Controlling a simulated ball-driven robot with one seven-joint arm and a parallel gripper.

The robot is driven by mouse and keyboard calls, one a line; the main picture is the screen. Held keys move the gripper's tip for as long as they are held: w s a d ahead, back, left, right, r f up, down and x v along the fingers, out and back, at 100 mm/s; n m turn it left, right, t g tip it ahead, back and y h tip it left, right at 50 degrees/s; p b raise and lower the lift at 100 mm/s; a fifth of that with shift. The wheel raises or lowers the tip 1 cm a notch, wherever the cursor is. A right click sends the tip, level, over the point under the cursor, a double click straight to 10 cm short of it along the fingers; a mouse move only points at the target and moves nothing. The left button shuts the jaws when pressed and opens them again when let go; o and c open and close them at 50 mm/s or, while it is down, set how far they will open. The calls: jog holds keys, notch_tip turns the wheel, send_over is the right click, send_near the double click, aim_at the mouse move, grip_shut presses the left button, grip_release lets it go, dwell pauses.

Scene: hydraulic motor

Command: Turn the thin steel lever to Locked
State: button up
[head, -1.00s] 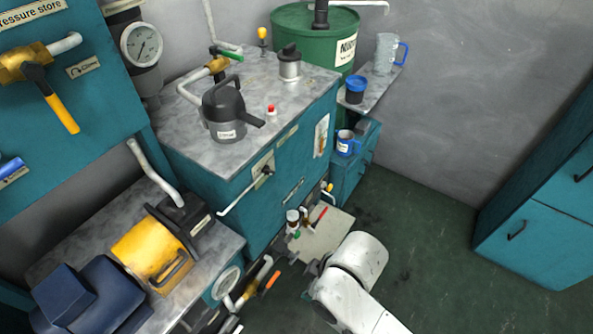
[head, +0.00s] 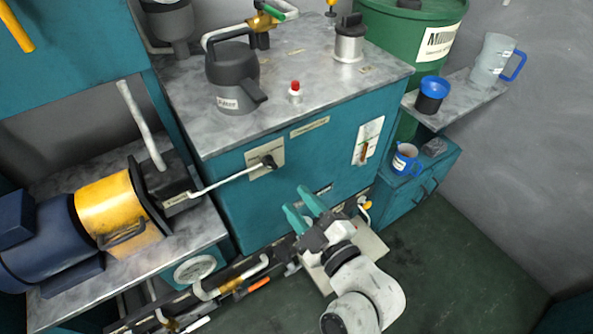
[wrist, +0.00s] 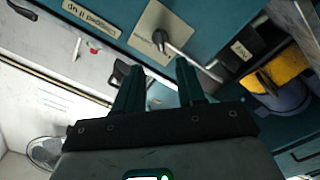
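The thin steel lever (head: 225,180) sticks out from a dark pivot on the teal cabinet's front. It slants down and left to a tip near the yellow motor. Its label plate (head: 257,172) is behind the pivot; I cannot read its marks. In the wrist view, the lever (wrist: 196,66) runs down and right from its pivot on the plate (wrist: 147,30). My gripper (head: 293,197) is open and empty, its two teal fingers apart. It is right of and below the pivot, apart from the lever. The fingers also show in the wrist view (wrist: 159,72).
The yellow motor (head: 112,212) stands on the lower bench at left. A dark kettle (head: 232,80) and a red button (head: 295,88) are on the cabinet top. Pipes with an orange-handled valve (head: 258,286) run low below my gripper. Open floor lies to the right.

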aim_at(272, 167)
jog(key=p+x, duration=0.2)
jog(key=x, duration=0.7)
jog(key=shift+w+a, duration=0.2)
jog(key=shift+w, duration=0.05)
grip_shut()
